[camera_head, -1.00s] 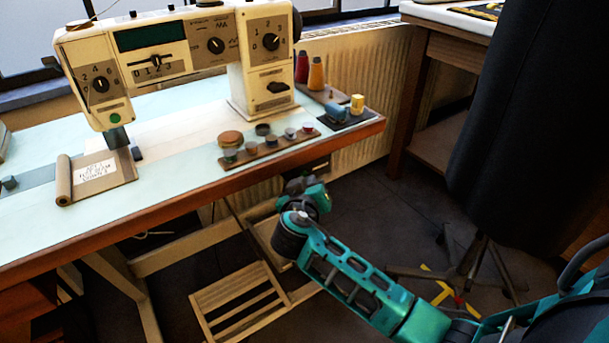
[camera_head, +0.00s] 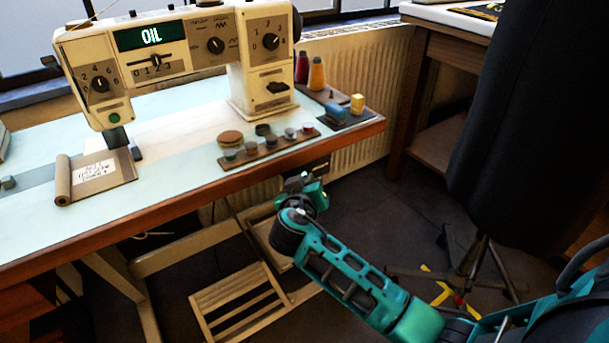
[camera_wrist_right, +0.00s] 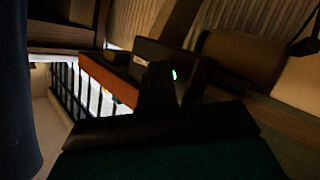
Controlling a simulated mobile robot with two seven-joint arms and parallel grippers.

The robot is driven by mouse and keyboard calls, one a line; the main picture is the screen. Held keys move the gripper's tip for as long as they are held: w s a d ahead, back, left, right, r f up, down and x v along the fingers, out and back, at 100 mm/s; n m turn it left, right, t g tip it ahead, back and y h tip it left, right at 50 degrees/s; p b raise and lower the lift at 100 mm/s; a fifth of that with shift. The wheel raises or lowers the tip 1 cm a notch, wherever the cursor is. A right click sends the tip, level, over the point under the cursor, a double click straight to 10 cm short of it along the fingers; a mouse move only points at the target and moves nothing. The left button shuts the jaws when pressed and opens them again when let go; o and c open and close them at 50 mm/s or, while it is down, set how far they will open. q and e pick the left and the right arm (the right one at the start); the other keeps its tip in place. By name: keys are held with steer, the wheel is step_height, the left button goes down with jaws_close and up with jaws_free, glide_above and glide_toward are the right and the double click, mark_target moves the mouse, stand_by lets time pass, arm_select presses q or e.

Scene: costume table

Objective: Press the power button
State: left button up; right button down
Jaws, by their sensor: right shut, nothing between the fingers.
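The fingers hide part of the box's face, and no button shape is clear. In the head view the right gripper (camera_head: 312,184) is below the table's front edge.
The table (camera_head: 190,198) overhangs my right gripper. On it are a rack of small pots (camera_head: 270,147), thread cones (camera_head: 317,74) and a rolled paper (camera_head: 95,175). A wooden slatted pedal (camera_head: 240,300) is below. A dark garment on a stand (camera_head: 520,120) is at right.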

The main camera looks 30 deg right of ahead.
steer(key=shift+s+p, duration=0.3)
steer(key=shift+s, duration=0.5)
steer(key=s, duration=0.1)
steer(key=s+p, duration=0.1)
steer(key=s, duration=0.3)
steer(key=shift+d+p, duration=0.25)
steer(key=shift+p, duration=0.05)
